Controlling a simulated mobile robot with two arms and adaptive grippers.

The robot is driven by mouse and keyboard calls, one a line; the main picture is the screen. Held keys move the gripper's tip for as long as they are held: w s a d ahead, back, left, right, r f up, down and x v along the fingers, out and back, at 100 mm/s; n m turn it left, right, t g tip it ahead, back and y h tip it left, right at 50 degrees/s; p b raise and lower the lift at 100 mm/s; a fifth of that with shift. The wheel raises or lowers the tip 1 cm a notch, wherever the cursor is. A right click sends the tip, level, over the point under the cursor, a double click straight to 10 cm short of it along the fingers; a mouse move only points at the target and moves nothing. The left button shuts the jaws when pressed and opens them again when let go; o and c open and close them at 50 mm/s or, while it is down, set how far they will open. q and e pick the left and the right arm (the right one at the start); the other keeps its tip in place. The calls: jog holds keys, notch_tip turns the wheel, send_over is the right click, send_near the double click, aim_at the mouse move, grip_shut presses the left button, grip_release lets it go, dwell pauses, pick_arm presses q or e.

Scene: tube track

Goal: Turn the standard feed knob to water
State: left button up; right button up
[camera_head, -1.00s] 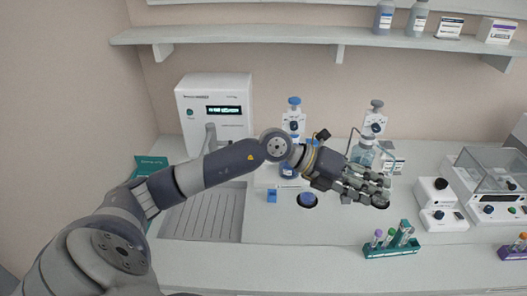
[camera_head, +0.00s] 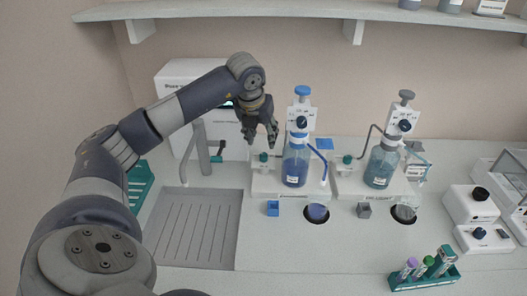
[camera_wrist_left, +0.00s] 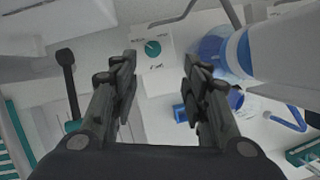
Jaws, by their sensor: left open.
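A small teal knob (camera_head: 263,157) sits on a white block at the left end of the blue-liquid dispenser's base. In the left wrist view the teal knob (camera_wrist_left: 152,47) shows on its white plate, beyond and between my fingertips. A similar teal knob (camera_head: 347,159) is on the right dispenser. The labels are too small to read, so which one is the standard feed is unclear. My left gripper (camera_head: 261,138) is open and empty, pointing down above the left knob, apart from it. In the left wrist view its two fingers (camera_wrist_left: 158,70) are spread. My right gripper is not in view.
The blue-liquid bottle (camera_head: 296,166) stands just right of the knob. A tap (camera_head: 202,150) and drain tray (camera_head: 195,230) are on the left. The front counter is mostly clear.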

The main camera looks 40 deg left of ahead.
aim_at(264, 155)
pick_arm(q)
jog(key=p+x, duration=0.1)
jog(key=x, duration=0.2)
jog(key=p+x, duration=0.1)
jog(key=x, duration=0.2)
jog(key=a+p+x, duration=0.1)
jog(key=x, duration=0.2)
jog(key=shift+a+f, duration=0.1)
jog(key=shift+f, duration=0.6)
jog(key=shift+w, duration=0.1)
jog(key=c, duration=1)
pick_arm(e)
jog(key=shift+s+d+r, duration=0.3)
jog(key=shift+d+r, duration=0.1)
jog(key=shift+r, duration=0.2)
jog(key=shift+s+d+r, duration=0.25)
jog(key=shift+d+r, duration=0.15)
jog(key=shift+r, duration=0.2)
